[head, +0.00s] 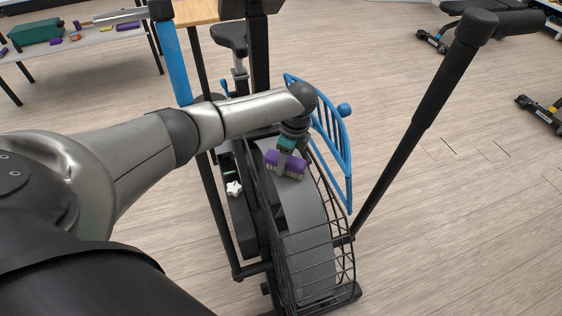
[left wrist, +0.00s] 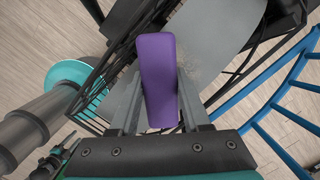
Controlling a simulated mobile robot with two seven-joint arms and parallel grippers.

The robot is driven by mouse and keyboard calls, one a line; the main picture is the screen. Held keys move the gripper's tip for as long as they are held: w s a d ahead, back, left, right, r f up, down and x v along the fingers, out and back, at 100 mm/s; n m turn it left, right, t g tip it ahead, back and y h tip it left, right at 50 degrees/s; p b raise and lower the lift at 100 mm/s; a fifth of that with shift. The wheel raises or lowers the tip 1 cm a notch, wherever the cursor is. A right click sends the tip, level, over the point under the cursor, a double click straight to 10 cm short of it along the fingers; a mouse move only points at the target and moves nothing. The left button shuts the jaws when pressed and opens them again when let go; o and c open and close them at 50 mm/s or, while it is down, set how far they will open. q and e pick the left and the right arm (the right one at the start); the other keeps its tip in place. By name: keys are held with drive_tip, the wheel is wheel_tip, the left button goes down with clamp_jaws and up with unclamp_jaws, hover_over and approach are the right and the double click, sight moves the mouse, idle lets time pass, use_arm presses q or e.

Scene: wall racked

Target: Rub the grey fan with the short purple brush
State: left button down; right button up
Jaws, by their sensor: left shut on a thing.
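The short purple brush (head: 286,163) is held by my left gripper (head: 283,160) with its pale bristles facing down. In the left wrist view the brush (left wrist: 157,75) lies between the two fingers of my left gripper (left wrist: 155,105), which are shut on it. The grey fan (head: 304,240) is the wide grey wheel inside a black wire cage. The brush is over its upper part; whether the bristles touch it I cannot tell. In the left wrist view the fan (left wrist: 222,32) shows a brownish smudge near the brush. My right gripper is not in view.
The black wire cage (head: 345,262) and a blue guard (head: 338,150) stand close around the fan. A black handlebar (head: 428,105) rises on the right. A table (head: 95,40) with a green box (head: 36,32) and small items stands at the upper left.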

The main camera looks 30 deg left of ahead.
sight(300, 158)
use_arm(q)
drive_tip(key=shift+w+d+f+b, duration=0.2)
drive_tip(key=shift+w+d+b, duration=0.5)
drive_tip(key=shift+w+d, duration=0.2)
drive_tip(key=shift+w+d+b, duration=0.4)
drive_tip(key=shift+w+d, duration=0.15)
drive_tip(key=shift+w, duration=0.1)
drive_tip(key=shift+r, duration=0.1)
drive_tip(key=shift+r+p, duration=0.15)
drive_tip(key=shift+p, duration=0.3)
drive_tip(key=shift+a, duration=0.1)
